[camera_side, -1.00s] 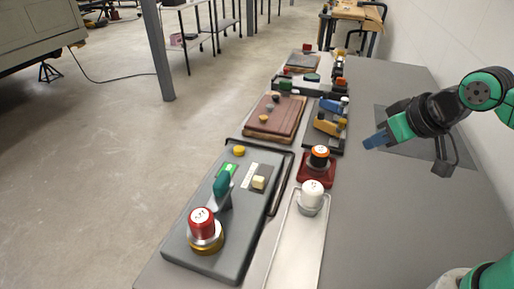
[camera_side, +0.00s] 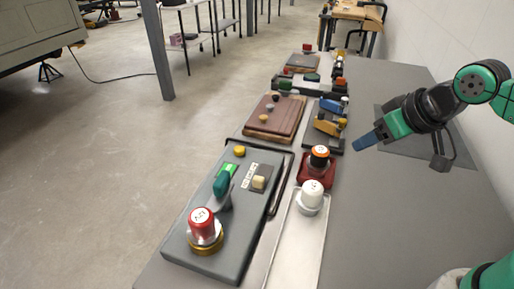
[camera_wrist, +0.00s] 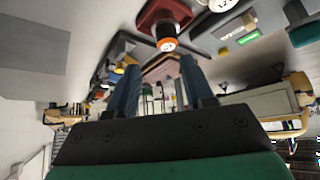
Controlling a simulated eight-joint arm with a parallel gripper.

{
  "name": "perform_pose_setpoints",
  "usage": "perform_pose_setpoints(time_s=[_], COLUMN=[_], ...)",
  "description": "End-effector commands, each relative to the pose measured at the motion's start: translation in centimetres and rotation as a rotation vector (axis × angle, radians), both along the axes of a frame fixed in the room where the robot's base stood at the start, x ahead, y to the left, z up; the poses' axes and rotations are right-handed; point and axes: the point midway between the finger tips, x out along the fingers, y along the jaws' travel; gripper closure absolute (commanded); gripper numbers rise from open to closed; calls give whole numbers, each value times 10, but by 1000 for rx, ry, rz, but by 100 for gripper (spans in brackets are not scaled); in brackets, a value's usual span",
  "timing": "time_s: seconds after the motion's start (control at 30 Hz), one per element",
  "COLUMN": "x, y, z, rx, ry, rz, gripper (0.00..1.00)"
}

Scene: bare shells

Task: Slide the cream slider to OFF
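The cream slider (camera_side: 259,182) is a small block on a dark plate with a white label strip, on the right part of the grey panel (camera_side: 232,244) in the side view. I cannot read the label's marks or tell which end is OFF. My gripper (camera_side: 360,146) has blue fingers and is in the air to the right of the panel, well apart from the slider. The wrist view shows the two fingers of my gripper (camera_wrist: 158,64) apart with nothing between them.
The panel also carries a red knob (camera_side: 202,224), a teal lever (camera_side: 222,186), a green piece (camera_side: 226,168) and a yellow button (camera_side: 239,151). An orange-topped knob (camera_side: 319,156) and a white knob (camera_side: 312,194) stand between panel and gripper. The table's right side is mostly clear.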

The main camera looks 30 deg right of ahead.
Motion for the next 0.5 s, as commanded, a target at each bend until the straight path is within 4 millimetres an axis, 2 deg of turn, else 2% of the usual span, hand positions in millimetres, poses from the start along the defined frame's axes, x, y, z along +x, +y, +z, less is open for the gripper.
perform_pose_setpoints(time_s=[0.27,0.37,0.5], x=[42,60,80], y=[44,67,101], z=[12,8,-6], rx=[-73,-108,-157], ry=[195,279,393], rz=[244,352,502], gripper=[47,47,47])
